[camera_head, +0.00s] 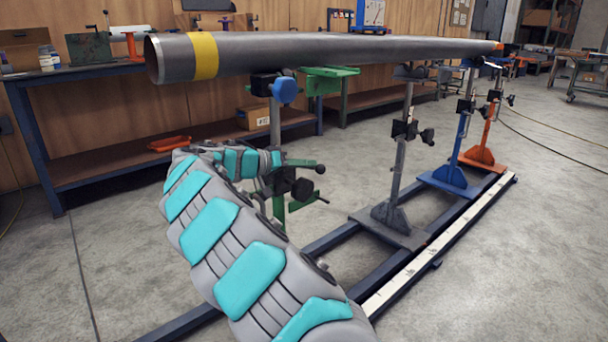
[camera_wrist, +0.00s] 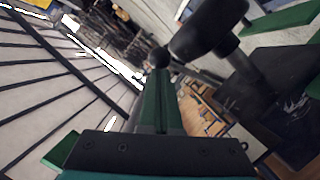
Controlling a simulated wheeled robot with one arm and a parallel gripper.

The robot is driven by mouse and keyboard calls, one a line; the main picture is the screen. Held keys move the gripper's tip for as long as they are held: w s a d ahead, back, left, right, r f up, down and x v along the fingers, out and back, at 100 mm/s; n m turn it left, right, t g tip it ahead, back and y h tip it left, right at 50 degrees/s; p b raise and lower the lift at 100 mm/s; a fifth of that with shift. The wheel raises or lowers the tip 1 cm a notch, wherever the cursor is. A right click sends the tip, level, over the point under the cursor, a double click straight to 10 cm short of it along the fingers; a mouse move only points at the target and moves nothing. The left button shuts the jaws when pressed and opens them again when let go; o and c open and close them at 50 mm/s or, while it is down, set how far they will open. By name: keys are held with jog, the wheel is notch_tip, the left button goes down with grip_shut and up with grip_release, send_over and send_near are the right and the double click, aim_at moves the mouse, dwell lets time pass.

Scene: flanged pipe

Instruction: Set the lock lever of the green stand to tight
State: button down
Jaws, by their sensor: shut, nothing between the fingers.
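The green stand (camera_head: 278,208) holds up the near end of the long grey pipe and is partly hidden behind my arm in the head view. A green lever with a black ball end (camera_head: 301,163) sticks out to the right from its black clamp (camera_head: 302,189). In the wrist view, a green bar (camera_wrist: 160,105) runs away from my gripper (camera_wrist: 160,148) to a black ball (camera_wrist: 160,57). A large black knob (camera_wrist: 209,38) is beside it. My gripper is shut and empty, close to the clamp; I cannot tell whether it touches the lever.
The pipe (camera_head: 330,48) with a yellow band passes above my arm. Grey (camera_head: 392,190), blue (camera_head: 462,145) and orange (camera_head: 488,130) stands follow along the floor rail (camera_head: 425,262). A workbench (camera_head: 40,120) is behind at left.

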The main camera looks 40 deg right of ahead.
jog(key=shift+s+f+m+t+b, duration=0.2)
jog(key=shift+f+m+t+b, duration=0.1)
jog(key=shift+f+b, duration=0.7)
jog(key=shift+s+r+m+b, duration=0.15)
jog(key=shift+m+b, duration=0.15)
jog(key=shift+b, duration=0.65)
jog(key=shift+r, duration=0.1)
